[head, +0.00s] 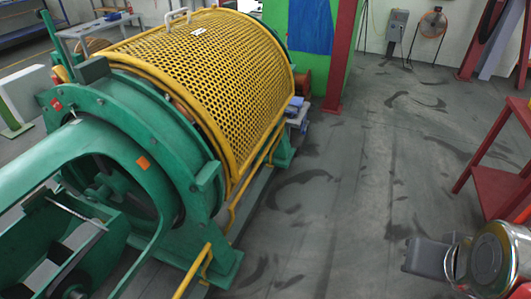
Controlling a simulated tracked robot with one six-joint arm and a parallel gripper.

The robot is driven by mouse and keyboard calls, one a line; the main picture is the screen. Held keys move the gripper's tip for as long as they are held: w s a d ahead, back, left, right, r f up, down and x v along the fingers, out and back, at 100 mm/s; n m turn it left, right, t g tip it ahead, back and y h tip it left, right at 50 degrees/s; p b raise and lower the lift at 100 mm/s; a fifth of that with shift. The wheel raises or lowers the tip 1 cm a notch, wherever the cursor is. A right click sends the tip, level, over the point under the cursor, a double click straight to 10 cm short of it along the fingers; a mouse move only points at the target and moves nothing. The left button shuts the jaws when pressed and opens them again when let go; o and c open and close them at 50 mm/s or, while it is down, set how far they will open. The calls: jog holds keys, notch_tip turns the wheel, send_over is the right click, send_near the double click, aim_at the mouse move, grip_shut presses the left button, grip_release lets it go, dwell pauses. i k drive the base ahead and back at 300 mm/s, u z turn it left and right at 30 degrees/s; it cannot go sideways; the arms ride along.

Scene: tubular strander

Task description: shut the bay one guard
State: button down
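The guard is a curved yellow mesh cover (215,65) in a yellow tube frame, in the left half of the head view. It arches over the top and near right side of a green strander (130,90). A pale handle (177,18) stands at its upper left edge and a small white label lies on the mesh. Its lower right edge hangs by a yellow rail (237,205). No bay number is readable, and I cannot tell whether the guard is fully shut. My gripper is not in view.
The grey floor (340,220) right of the machine is clear, with dark scuffs. A red post (343,55) stands behind the machine. A red stand (495,185) is at the right. A shiny metal cylinder (492,258) and grey box (425,257) are at the lower right.

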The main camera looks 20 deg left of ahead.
aim_at(112, 53)
jog(key=i, duration=1)
jog(key=u, duration=2.8)
